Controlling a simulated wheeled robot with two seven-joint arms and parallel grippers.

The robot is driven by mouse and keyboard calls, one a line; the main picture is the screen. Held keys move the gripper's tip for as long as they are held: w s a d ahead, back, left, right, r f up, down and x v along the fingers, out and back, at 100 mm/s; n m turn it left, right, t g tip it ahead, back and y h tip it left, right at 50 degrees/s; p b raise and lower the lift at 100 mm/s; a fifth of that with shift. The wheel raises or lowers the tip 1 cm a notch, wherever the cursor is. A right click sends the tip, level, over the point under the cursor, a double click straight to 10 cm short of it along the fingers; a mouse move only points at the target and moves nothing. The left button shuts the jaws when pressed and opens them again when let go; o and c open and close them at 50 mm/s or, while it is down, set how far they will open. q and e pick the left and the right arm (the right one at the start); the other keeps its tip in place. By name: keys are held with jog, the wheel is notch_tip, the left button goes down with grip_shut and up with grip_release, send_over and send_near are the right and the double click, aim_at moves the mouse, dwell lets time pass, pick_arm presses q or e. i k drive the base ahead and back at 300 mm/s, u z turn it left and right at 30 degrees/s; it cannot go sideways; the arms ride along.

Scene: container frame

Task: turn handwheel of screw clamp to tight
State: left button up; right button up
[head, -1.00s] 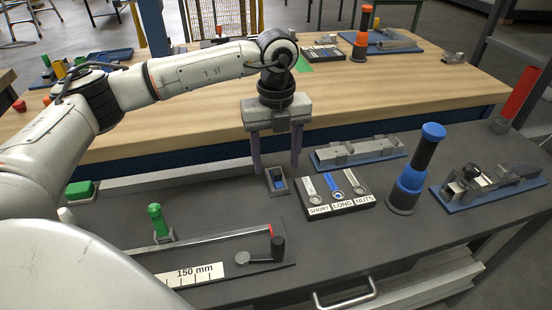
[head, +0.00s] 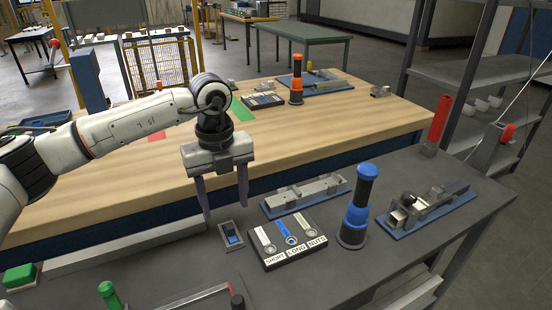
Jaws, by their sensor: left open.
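My left gripper (head: 225,214) points down with its two fingers apart and nothing between them. It hangs above the back edge of the dark bench, near a small grey box with a blue switch (head: 231,236). On the right, a fixture with grey metal blocks and a small dark part (head: 434,197) sits on a blue base plate (head: 460,205). It may be the screw clamp, but I cannot clearly make out a handwheel or how tight it is. The gripper is well to the left of this fixture and apart from it. My right gripper is not in view.
A black-and-blue upright tool (head: 357,207) stands between the fixture and the labelled parts tray (head: 288,243). Another blue-based fixture (head: 305,194) lies behind the tray. A red cylinder (head: 439,119) is at the bench's far right. A wooden table (head: 330,122) stands behind.

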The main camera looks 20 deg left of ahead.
aim_at(408, 198)
jog(key=k, duration=1)
